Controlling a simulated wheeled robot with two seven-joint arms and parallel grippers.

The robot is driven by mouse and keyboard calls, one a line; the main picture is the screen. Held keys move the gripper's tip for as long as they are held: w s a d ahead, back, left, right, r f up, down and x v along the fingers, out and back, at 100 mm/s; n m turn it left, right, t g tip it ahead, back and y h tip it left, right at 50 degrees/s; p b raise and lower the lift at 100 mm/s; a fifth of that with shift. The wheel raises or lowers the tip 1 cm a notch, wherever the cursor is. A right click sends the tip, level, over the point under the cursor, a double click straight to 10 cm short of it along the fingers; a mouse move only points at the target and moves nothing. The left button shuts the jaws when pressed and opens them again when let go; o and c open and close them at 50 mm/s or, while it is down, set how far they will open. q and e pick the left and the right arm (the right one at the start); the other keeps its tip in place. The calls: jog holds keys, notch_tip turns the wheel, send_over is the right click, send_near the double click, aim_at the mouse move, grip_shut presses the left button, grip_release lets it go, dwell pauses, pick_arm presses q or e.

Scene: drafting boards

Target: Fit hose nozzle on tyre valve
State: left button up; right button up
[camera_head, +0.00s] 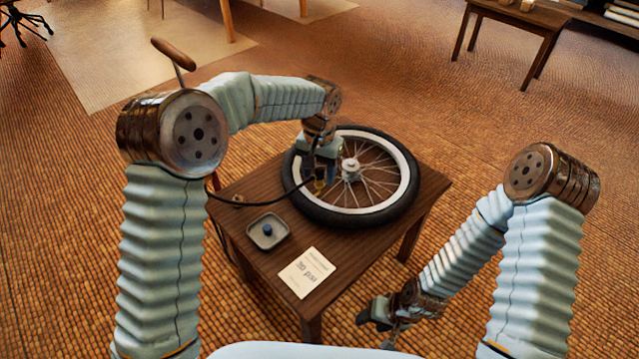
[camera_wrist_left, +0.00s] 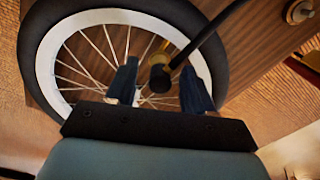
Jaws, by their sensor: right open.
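The spoked wheel with its black tyre (camera_head: 378,212) lies flat on the small wooden table (camera_head: 240,220). My left gripper (camera_head: 319,182) points down over the wheel's left side. In the left wrist view, the dark hose nozzle (camera_wrist_left: 160,76) with a brass part sits between my two blue fingers, and the hose (camera_wrist_left: 215,28) runs up right. A gap shows beside the nozzle, so whether the fingers grip it is unclear. I cannot make out the tyre valve; the gripper and nozzle cover that area. My right gripper (camera_head: 376,314) is open and empty, low beside the table's front right.
A grey tray (camera_head: 254,240) holding a small blue piece (camera_head: 267,230) and a white card reading 30 psi (camera_head: 307,273) lie on the table's front left. A wooden pump handle (camera_head: 173,52) stands behind my left arm. Another table (camera_head: 520,18) is far away at the right.

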pick_arm(q)
notch_tip(320, 180, up, 14)
jog(key=p, duration=0.1)
dwell(0.5)
